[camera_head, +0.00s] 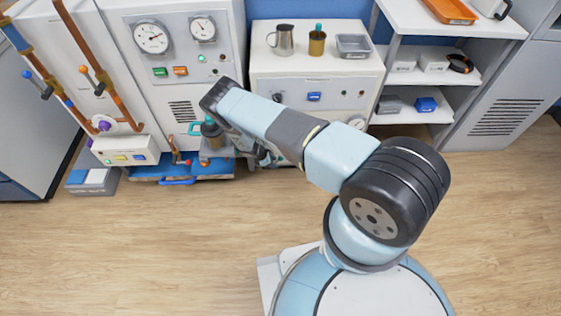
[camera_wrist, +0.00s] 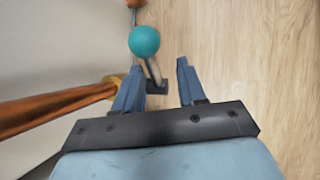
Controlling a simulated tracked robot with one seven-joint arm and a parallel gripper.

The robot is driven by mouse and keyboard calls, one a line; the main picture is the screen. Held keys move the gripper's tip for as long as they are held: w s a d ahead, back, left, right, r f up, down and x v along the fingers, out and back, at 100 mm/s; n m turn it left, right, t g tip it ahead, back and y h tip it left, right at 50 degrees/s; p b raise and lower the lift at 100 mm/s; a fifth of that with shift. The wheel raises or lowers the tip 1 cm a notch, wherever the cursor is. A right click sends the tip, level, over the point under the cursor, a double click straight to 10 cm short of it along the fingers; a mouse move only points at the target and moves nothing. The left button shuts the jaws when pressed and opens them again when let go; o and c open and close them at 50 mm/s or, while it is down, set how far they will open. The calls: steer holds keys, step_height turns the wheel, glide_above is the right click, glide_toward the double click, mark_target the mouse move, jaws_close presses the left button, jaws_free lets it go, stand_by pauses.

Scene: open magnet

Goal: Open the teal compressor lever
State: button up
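The lever shows in the wrist view as a round teal knob (camera_wrist: 144,41) on a short grey rod. The knob is just beyond my left fingertip, and the rod's dark foot shows in the gap between my fingers. My gripper (camera_wrist: 160,70) is open, with its two blue-grey fingers apart and nothing held. I cannot tell whether a finger touches the rod. In the head view a small teal part (camera_head: 195,128) shows at the low unit left of my forearm. My gripper is mostly hidden behind my forearm there.
A copper pipe (camera_wrist: 60,105) runs close to my left finger, and an orange knob (camera_wrist: 135,3) lies farther ahead. Wood floor is clear to the right. In the head view a gauge cabinet (camera_head: 180,65) and a white bench (camera_head: 330,66) stand behind my arm.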

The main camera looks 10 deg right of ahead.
steer(key=shift+w+d, duration=0.1)
steer(key=shift+w+a+r, duration=0.1)
steer(key=shift+a+r, duration=0.15)
steer(key=shift+r, duration=0.15)
steer(key=v, duration=1.3)
steer(key=shift+d, duration=0.1)
